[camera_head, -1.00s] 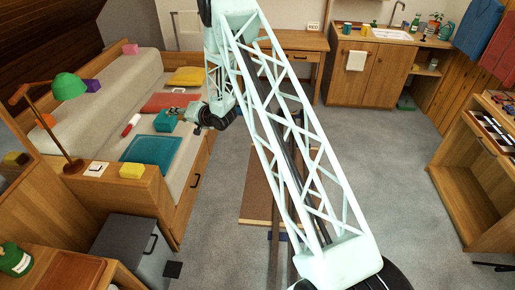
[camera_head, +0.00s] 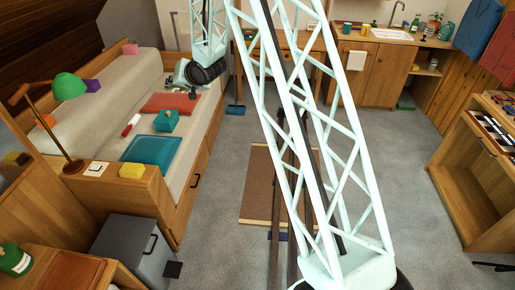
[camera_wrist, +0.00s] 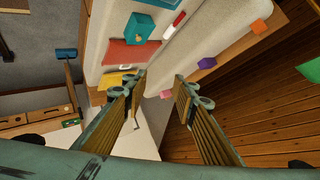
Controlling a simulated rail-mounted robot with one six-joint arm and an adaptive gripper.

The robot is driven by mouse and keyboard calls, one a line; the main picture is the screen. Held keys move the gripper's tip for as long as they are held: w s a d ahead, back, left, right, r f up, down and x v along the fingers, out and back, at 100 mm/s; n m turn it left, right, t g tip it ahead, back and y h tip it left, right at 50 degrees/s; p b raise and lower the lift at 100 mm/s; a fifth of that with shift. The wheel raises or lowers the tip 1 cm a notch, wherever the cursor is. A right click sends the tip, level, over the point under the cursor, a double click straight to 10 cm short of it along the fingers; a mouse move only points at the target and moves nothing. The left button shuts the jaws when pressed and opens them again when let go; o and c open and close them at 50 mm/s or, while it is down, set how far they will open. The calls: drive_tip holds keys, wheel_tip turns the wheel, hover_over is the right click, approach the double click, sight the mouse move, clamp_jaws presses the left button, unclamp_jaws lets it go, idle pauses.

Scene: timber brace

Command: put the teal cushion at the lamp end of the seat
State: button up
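The teal cushion (camera_head: 151,150) lies flat on the bench seat (camera_head: 178,182), at the end near the lamp. The lamp (camera_head: 70,86) has a green shade and stands on the wooden end ledge. In the wrist view only a sliver of the cushion (camera_wrist: 158,2) shows at the top edge. My gripper (camera_head: 193,94) is above the far part of the seat, by the red cushion (camera_head: 171,102) and well away from the teal one. The wrist view shows its fingers (camera_wrist: 162,77) apart with nothing between them.
A small teal box (camera_head: 166,120) sits between the teal and red cushions, with a red-and-white item (camera_head: 131,124) nearby. A yellow cushion (camera_wrist: 112,79) lies beyond the red one. Pink (camera_head: 130,48) and purple (camera_head: 92,85) blocks sit along the backrest. Floor right of the bench is mostly clear.

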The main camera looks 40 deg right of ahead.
drive_tip(key=s+a+r+n+g+h, duration=0.1)
drive_tip(key=s+r+g, duration=0.1)
drive_tip(key=s+r, duration=1.05)
drive_tip(key=s+a+r+n+g+h, duration=0.1)
drive_tip(key=s+r+g+h, duration=0.1)
drive_tip(key=s+r, duration=1.05)
drive_tip(key=s+a+n+g, duration=0.1)
drive_tip(key=s+a, duration=0.1)
drive_tip(key=s, duration=1.3)
drive_tip(key=s+a+f+n+g+y, duration=0.1)
drive_tip(key=s+a, duration=0.2)
drive_tip(key=s, duration=1.3)
drive_tip(key=s+a+n+g, duration=0.1)
drive_tip(key=s+a, duration=0.1)
drive_tip(key=s, duration=1.4)
drive_tip(key=shift+s+a+f+n+g+y, duration=0.15)
drive_tip(key=shift+a+f+n+g+y, duration=0.15)
drive_tip(key=shift+a+f+g, duration=0.1)
